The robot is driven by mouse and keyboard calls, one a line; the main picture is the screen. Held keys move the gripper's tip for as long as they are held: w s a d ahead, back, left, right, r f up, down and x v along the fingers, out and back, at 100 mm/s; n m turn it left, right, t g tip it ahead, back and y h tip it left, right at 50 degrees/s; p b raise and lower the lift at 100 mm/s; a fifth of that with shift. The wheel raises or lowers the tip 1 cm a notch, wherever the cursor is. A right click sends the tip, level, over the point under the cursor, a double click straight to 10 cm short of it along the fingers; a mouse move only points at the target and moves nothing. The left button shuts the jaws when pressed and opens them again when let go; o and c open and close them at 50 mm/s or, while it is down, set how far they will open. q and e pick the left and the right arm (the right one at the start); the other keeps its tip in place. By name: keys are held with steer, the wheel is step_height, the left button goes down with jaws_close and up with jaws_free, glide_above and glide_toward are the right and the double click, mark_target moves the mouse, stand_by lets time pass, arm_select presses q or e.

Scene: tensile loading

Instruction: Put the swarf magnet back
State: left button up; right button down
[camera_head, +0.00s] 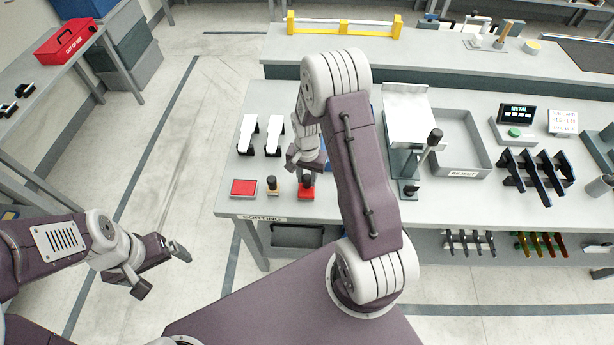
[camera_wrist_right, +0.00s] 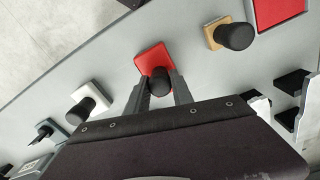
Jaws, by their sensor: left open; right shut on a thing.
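The red block with a black knob, which looks to be the swarf magnet (camera_head: 306,192), is at the front edge of the bench in the head view. It also shows in the right wrist view (camera_wrist_right: 151,58). My right gripper (camera_head: 306,170) is above it, its fingers shut on the black knob (camera_wrist_right: 157,83) from both sides. The block is upright; I cannot tell if its base touches the bench. A flat red square (camera_head: 243,188) lies to the left on the bench. My left gripper (camera_head: 165,271) is open and empty over the floor, left of the bench.
A wooden block with a black knob (camera_head: 271,186) stands between the red square and the red block. Two white-topped items (camera_head: 260,135) lie behind. A metal stand (camera_head: 405,130) and a reject tray (camera_head: 463,145) are to the right. A white knobbed block (camera_wrist_right: 90,97) shows in the wrist view.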

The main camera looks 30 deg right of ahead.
steer(key=shift+s+f, duration=0.1)
steer(key=shift+f, duration=0.05)
steer(key=c, duration=1.1)
jaws_free()
step_height(320, 180, up, 12)
steer(key=r, duration=0.1)
steer(key=s+a+f+n+t, duration=0.1)
steer(key=s+a+n, duration=0.6)
steer(key=s, duration=0.5)
steer(key=shift+s+a+n+b, duration=0.3)
steer(key=shift+n+b, duration=0.1)
steer(key=shift+n, duration=0.6)
